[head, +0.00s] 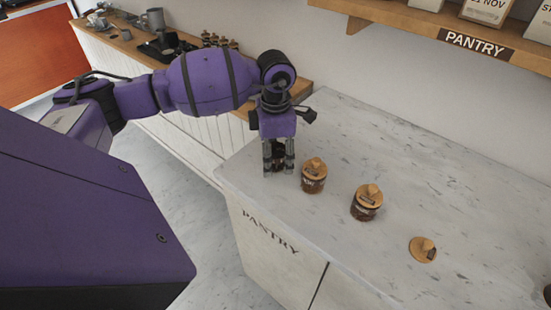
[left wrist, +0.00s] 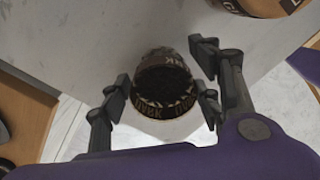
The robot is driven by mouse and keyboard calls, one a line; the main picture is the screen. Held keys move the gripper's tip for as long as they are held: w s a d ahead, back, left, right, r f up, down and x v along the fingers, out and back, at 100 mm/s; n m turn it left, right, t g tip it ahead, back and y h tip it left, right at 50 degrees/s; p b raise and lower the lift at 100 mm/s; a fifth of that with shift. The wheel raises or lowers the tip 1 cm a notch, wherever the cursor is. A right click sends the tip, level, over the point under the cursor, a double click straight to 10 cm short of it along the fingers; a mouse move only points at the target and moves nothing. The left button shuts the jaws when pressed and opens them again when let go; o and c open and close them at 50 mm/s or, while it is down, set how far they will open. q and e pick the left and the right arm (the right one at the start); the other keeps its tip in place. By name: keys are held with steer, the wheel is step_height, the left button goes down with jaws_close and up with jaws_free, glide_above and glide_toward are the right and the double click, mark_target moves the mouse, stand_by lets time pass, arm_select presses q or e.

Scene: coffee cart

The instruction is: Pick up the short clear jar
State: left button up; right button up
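A short clear jar (left wrist: 163,84) without a lid, with dark contents and lettering round its wall, stands on the marble counter. My left gripper (head: 279,168) points down over it near the counter's left corner. In the left wrist view, the fingers of my left gripper (left wrist: 161,97) are spread on either side of the jar, with a gap at the left finger; whether the right finger touches cannot be told. In the head view the jar is mostly hidden behind the fingers. My right gripper is not in view.
Two jars with wooden lids, one near (head: 314,177) and one farther right (head: 367,203), stand on the marble counter (head: 400,150). A loose wooden lid (head: 423,249) lies right of them. A pantry shelf (head: 420,32) hangs above. A wooden side counter (head: 125,38) holds cups and tools.

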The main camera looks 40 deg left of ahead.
arm_select(q)
steer(key=c, duration=1.1)
steer(key=shift+r, duration=0.1)
steer(key=shift+c, duration=0.2)
